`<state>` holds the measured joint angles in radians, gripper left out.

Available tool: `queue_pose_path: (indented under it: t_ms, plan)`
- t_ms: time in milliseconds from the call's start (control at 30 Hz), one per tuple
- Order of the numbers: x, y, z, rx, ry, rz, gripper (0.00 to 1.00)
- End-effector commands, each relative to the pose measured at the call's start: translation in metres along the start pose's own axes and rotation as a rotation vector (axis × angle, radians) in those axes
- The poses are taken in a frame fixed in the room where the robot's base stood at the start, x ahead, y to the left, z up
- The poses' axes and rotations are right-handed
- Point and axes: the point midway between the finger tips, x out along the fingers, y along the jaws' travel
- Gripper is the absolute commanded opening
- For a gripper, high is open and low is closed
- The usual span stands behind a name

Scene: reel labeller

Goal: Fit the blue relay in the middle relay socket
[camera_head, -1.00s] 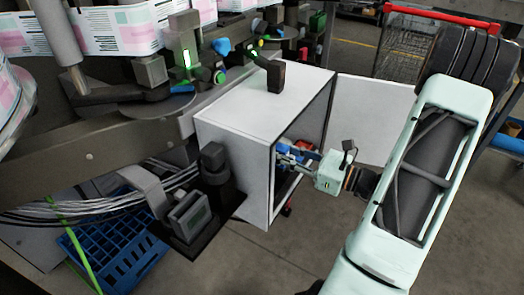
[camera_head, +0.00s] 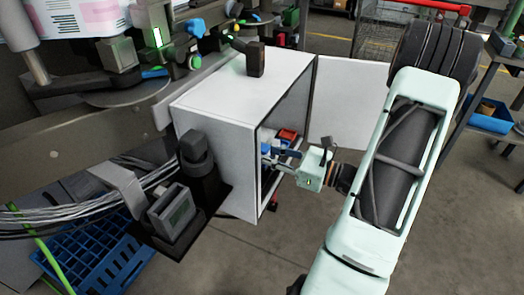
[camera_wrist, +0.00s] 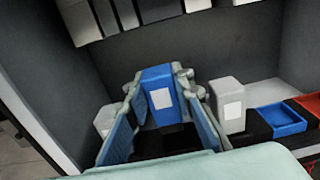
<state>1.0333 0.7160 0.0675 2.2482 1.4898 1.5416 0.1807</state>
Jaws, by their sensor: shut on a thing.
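The blue relay (camera_wrist: 159,93), with a white label, is upright between the fingertips of my gripper (camera_wrist: 158,88) in the wrist view. My gripper is shut on it. Below the relay is a dark socket area (camera_wrist: 170,143), partly hidden by the fingers; I cannot tell whether the relay touches it. A pale relay (camera_wrist: 229,104) stands just right of my gripper, and another pale block (camera_wrist: 105,119) stands to the left, partly behind a finger. In the head view my gripper (camera_head: 284,160) reaches into the open white cabinet (camera_head: 219,150).
A blue tray (camera_wrist: 282,119) and a red tray (camera_wrist: 311,104) lie right of the pale relay. Grey and white modules (camera_wrist: 125,14) line the cabinet's back wall. The cabinet door (camera_head: 347,104) stands open to the right. A black post device (camera_head: 199,165) stands left of the cabinet.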

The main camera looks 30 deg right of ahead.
Motion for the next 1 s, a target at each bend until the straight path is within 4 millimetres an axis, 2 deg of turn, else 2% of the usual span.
queue_pose_path:
  t_ms: [367,1000]
  plan:
    - [0.000,0.000,-0.001,0.000,0.000,0.000,0.00]
    - [0.000,0.000,-0.026,0.000,0.000,0.000,0.00]
